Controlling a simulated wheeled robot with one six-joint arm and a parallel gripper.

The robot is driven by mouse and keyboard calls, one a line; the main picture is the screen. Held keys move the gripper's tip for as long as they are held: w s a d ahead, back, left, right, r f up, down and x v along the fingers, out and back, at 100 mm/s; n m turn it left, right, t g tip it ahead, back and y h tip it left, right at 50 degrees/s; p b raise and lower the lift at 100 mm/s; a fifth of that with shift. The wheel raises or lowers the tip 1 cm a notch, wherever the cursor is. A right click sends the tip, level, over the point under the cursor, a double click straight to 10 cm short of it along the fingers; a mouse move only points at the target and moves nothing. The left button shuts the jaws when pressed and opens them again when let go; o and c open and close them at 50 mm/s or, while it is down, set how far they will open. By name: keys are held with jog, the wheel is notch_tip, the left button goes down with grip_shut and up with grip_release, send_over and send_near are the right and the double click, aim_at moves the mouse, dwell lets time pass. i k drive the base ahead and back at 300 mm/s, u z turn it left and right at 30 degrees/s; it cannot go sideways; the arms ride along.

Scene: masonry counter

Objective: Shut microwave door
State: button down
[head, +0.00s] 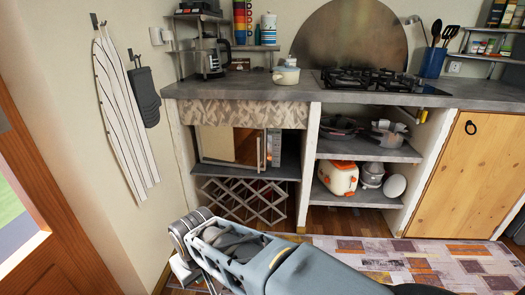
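The microwave (274,148) sits in the upper left niche under the counter, below a patterned fabric strip. Its door (228,147) has a glossy, mirror-like front and a pale upright handle on its right side. The door's lower edge slants towards me at the handle side, so it looks partly open, hinged at the left; the exact angle is hard to tell. My arm reaches in from the bottom of the picture and bends at the lower left, in front of and below the niche. No part of my arm touches the door.
A lattice rack (243,198) stands below the microwave. Shelves to the right hold pots (388,133) and a red-and-white toaster (338,178). A wooden cabinet door (470,175) closes the right side. A patterned rug (410,262) covers the floor; a wooden door (45,225) stands at far left.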

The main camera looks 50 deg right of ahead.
aim_at(245, 148)
jog(key=z, duration=0.55)
jog(key=i, duration=1.15)
jog(key=u, duration=0.65)
